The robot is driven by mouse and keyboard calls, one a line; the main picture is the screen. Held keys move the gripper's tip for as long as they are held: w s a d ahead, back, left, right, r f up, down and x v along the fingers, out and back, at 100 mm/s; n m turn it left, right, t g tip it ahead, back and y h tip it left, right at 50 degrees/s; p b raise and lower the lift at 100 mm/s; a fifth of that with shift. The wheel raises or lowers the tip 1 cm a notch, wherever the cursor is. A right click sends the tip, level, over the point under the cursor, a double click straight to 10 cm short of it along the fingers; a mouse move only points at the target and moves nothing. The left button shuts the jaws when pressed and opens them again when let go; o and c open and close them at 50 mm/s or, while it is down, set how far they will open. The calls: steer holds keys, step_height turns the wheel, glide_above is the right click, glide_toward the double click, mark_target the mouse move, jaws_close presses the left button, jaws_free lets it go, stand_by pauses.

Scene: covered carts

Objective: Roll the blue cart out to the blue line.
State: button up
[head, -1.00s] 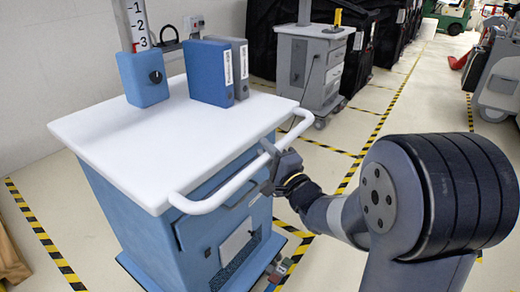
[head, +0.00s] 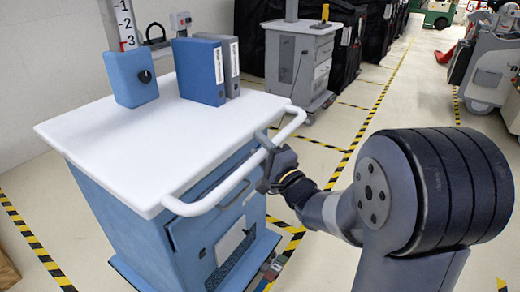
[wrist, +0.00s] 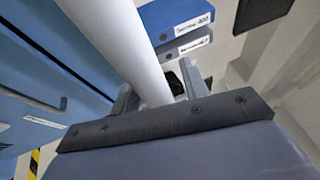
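The blue cart (head: 150,215) stands at the left in the head view, with a white top and a white bar handle (head: 190,207) along its near right side. My gripper (head: 268,160) is at the handle, around the middle to far part of the bar. In the wrist view the white bar (wrist: 125,45) runs between the two fingers of my gripper (wrist: 158,90), which appear closed on it. Small coloured parts (head: 272,268) show low at the cart's right foot. The blue line is not in view.
Blue and grey binders (head: 203,72) and a blue box (head: 132,75) stand on the cart top. A grey cart (head: 300,65) stands behind, near black covered carts (head: 365,30). Yellow-black tape marks the floor (head: 365,125). A grey machine (head: 490,75) stands at the right. Floor between is open.

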steer(key=shift+f, duration=0.15)
steer(key=v, duration=1.1)
steer(key=shift+a, duration=0.1)
steer(key=x, duration=1.1)
steer(key=shift+a, duration=0.15)
